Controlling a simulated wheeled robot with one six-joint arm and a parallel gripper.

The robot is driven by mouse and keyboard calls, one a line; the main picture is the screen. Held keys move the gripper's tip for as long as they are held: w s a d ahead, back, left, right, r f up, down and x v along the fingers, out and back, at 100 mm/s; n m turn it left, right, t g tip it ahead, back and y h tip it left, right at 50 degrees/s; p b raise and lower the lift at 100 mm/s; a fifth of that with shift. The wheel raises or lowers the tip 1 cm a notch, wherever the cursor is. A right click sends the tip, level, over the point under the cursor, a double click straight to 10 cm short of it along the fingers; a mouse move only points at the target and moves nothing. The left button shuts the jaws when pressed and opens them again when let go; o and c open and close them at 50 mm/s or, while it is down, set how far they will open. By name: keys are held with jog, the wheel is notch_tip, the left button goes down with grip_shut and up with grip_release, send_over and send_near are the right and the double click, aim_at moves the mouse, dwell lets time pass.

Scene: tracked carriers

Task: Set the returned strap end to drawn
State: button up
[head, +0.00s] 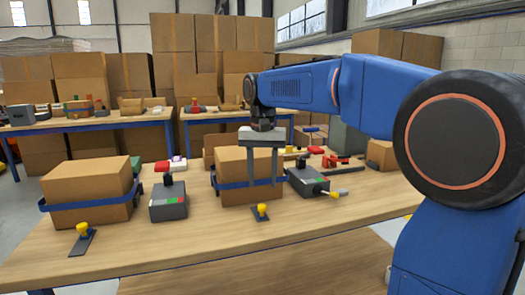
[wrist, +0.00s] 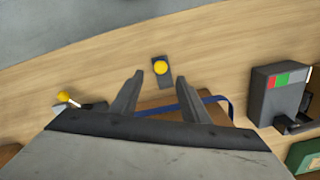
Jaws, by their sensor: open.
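Two cardboard boxes stand on the front table, the left box (head: 88,195) and the middle box (head: 235,163), each with a blue strap (head: 90,201) around it. A yellow knob on a dark tab (head: 82,229) lies before the left box, and another yellow-knobbed tab (head: 261,212) before the middle one, also in the wrist view (wrist: 161,69). A third yellow-tipped piece (head: 337,193) sticks out of the right grey device (head: 307,180). My gripper (head: 262,184) is open and empty, fingers pointing down by the middle box. I cannot tell which strap end is the returned one.
Small red, black and yellow parts lie behind on the right. The table's front strip is mostly clear. Stacked cartons (head: 210,60) stand behind.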

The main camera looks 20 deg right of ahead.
notch_tip(320, 180, up, 9)
dwell(0.3)
dwell(0.4)
jog(key=s+d+f+n+t, duration=0.2)
jog(key=s+d+f, duration=0.1)
jog(key=s+f, duration=1)
jog(key=s+d+f+n+t, duration=0.2)
jog(key=s+d+f, duration=0.1)
jog(key=s+f, duration=1)
jog(key=s, duration=0.3)
jog(key=shift+s+d+n+t, duration=0.3)
jog(key=shift+s+d+t, duration=0.1)
jog(key=shift+r, duration=0.1)
jog(key=shift+c, duration=0.4)
dwell(0.4)
